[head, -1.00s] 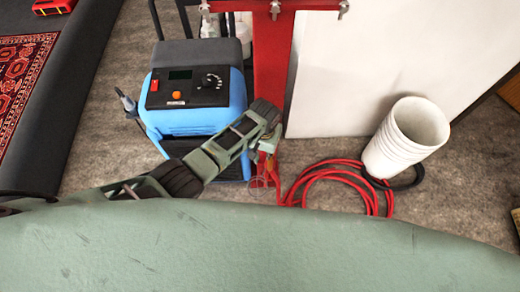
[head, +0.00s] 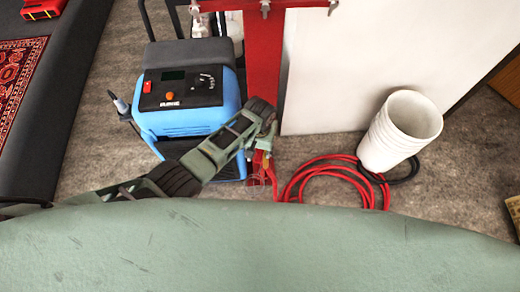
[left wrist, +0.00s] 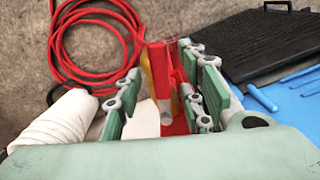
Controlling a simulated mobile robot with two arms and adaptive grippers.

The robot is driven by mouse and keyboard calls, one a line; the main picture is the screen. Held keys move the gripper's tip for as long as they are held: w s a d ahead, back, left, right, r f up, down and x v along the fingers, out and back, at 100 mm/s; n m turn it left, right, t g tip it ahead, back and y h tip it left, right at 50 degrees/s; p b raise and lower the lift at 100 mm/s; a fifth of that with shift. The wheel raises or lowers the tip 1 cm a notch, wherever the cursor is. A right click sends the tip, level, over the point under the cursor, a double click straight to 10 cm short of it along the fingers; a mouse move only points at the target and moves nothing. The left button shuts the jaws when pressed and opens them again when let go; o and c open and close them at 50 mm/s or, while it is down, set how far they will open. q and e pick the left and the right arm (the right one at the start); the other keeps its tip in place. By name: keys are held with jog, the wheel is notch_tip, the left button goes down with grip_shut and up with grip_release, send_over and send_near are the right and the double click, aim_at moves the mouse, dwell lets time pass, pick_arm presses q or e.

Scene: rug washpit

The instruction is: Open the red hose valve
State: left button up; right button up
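The red hose valve (left wrist: 158,68) shows in the left wrist view as an upright red lever with a yellow part beside it, low on a red post (head: 262,70). My left gripper (head: 262,147) reaches down at the foot of this post in the head view and hides most of the valve. In the left wrist view its green fingers (left wrist: 162,88) stand apart, one on each side of the lever. I see a gap on the left; contact on the right side is unclear. A red hose (head: 325,180) lies coiled on the floor just right of the valve. My right gripper is in neither view.
A blue machine (head: 188,120) with a black control panel stands close to the left of the post. A stack of white buckets (head: 385,140) stands right of the hose. A white panel (head: 390,60) rises behind. A dark platform with a patterned rug (head: 18,85) is at far left.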

aim_at(260, 154)
pick_arm(q)
notch_tip(260, 154, up, 12)
dwell(0.6)
dwell(0.5)
